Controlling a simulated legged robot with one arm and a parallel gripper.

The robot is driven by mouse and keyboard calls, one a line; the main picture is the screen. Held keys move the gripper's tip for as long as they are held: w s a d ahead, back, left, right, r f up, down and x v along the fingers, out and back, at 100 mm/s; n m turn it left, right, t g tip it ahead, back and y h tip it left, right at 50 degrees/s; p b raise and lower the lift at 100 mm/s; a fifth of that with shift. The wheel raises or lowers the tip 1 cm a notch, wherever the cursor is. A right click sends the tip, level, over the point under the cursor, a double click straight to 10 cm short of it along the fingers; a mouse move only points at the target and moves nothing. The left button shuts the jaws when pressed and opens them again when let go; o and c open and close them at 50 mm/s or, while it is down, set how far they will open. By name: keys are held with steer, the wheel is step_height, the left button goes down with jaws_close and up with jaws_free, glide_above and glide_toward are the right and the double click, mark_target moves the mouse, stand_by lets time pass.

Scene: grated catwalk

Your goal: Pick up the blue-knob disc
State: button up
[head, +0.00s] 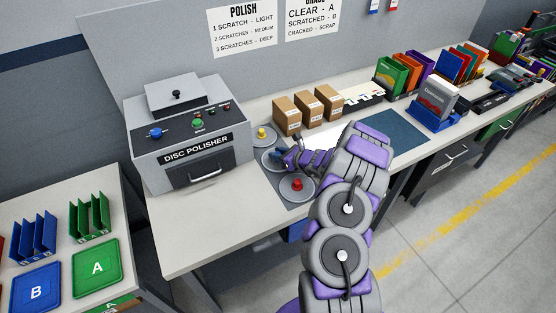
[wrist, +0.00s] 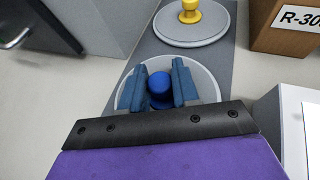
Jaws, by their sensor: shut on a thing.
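The blue-knob disc is a flat grey disc with a round blue knob. In the wrist view its blue knob (wrist: 159,88) sits between the two blue fingers of my gripper (wrist: 160,84), which is shut on it. In the head view the blue-knob disc (head: 268,162) lies in the middle of a row on a dark grey mat, partly hidden by my gripper (head: 280,157). I cannot tell whether the disc is lifted off the mat.
The yellow-knob disc (head: 262,138) lies behind and the red-knob disc (head: 297,188) in front. The disc polisher (head: 190,135) stands to the left. Several cardboard boxes (head: 287,117) stand close behind on the right. A blue mat (head: 400,133) lies farther right.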

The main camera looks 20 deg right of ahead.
jaws_close()
